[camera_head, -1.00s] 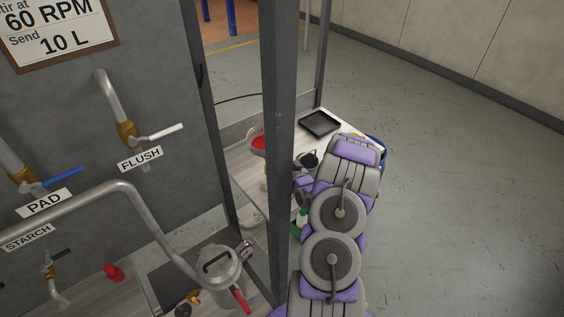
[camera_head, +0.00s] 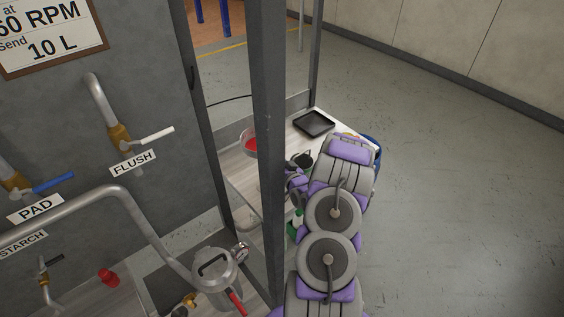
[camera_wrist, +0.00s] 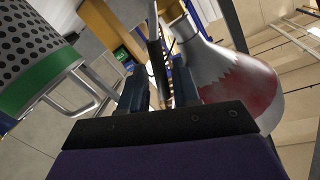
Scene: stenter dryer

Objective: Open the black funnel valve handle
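The funnel with red inside (camera_head: 250,141) stands at the left part of the white table, just behind the dark post. In the wrist view, the same grey and red funnel (camera_wrist: 240,82) fills the right side, close to my gripper. My gripper (camera_wrist: 160,88) shows there with its two dark fingers apart. A thin dark upright piece (camera_wrist: 158,58), which looks like the black valve handle, stands between the fingers. I cannot tell whether either finger touches it. In the head view my own arm hides the fingers and the handle.
A dark post (camera_head: 269,130) stands left of my arm. A black tray (camera_head: 314,124) lies on the table. A perforated cylinder with a green band (camera_wrist: 40,60) is close on the left in the wrist view. The floor at right is clear.

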